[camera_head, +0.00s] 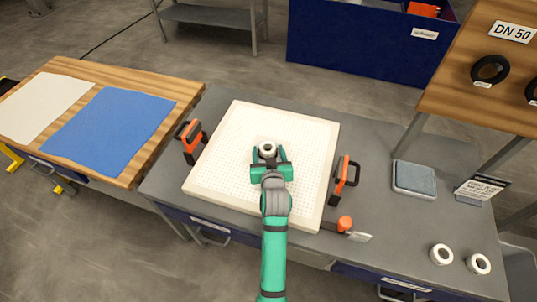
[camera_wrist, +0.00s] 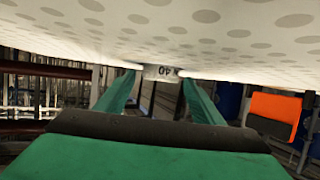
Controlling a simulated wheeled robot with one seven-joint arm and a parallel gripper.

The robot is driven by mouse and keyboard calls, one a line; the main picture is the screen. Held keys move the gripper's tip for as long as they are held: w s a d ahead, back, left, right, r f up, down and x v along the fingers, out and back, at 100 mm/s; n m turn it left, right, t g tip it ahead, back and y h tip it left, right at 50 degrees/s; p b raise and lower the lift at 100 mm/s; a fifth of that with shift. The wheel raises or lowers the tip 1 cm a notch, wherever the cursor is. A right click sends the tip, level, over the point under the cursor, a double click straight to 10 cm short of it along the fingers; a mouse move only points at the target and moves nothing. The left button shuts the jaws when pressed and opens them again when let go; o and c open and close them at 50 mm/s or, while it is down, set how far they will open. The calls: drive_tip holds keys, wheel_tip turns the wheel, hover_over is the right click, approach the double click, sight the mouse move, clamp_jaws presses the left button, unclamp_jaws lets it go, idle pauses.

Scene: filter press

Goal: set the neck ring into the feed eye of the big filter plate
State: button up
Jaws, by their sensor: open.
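The big filter plate (camera_head: 222,157), a cream square with a dotted face, lies flat on the grey bench. A white neck ring (camera_head: 267,149) with a dark bore stands upright at the plate's middle, where the feed eye is. The ring hides the eye, and I cannot tell how deep it sits. My gripper (camera_head: 267,156) is open, with one green finger on each side of the ring. In the wrist view, the plate (camera_wrist: 225,22) fills the top, and the ring (camera_wrist: 162,72), marked "40", shows between the fingertips (camera_wrist: 160,84).
Orange-handled clamps (camera_head: 192,141) (camera_head: 346,180) flank the plate. An orange-handled scraper (camera_head: 347,226) lies at its near right corner. Two more white rings (camera_head: 441,254) (camera_head: 478,263) lie at the bench's right. A grey-blue pad (camera_head: 414,179) lies behind them. A "DN 50" board (camera_head: 512,32) holds black rings.

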drive_tip(key=shift+s+d+f, duration=0.1)
drive_tip(key=shift+d+f, duration=0.05)
drive_tip(key=shift+f, duration=0.15)
drive_tip(key=v, duration=1.2)
drive_tip(key=shift+r, duration=0.35)
